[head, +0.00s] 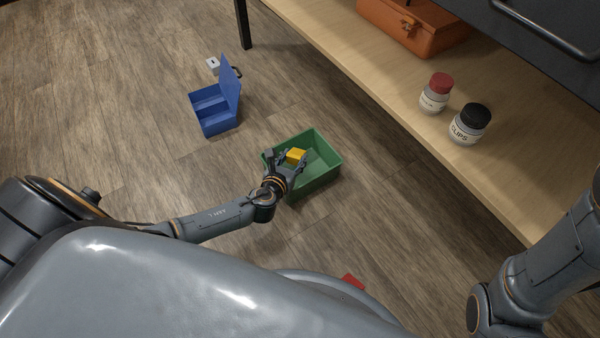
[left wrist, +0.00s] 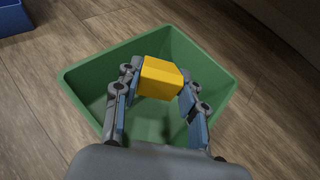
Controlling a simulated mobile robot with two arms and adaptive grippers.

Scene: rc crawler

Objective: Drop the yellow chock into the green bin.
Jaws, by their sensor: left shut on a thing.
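The yellow chock (head: 296,155) is held by my left gripper (head: 287,162). In the left wrist view the chock (left wrist: 160,78) sits between the two fingers of the left gripper (left wrist: 158,90), which are shut on it. The green bin (head: 327,178) stands open on the wooden floor. The gripper and chock are over the bin's opening. The bin also shows in the left wrist view (left wrist: 82,76), with its rim around the chock. The bin's inside that I can see is bare; part is hidden behind the gripper. My right gripper is out of view.
An open blue toolbox (head: 217,122) stands on the floor at the upper left, with a small white object (head: 213,63) behind it. A wooden shelf (head: 390,103) at the right bears a red-lidded jar (head: 434,98), a black-lidded jar (head: 467,127) and an orange case (head: 412,27). A red object (head: 352,281) lies near my base.

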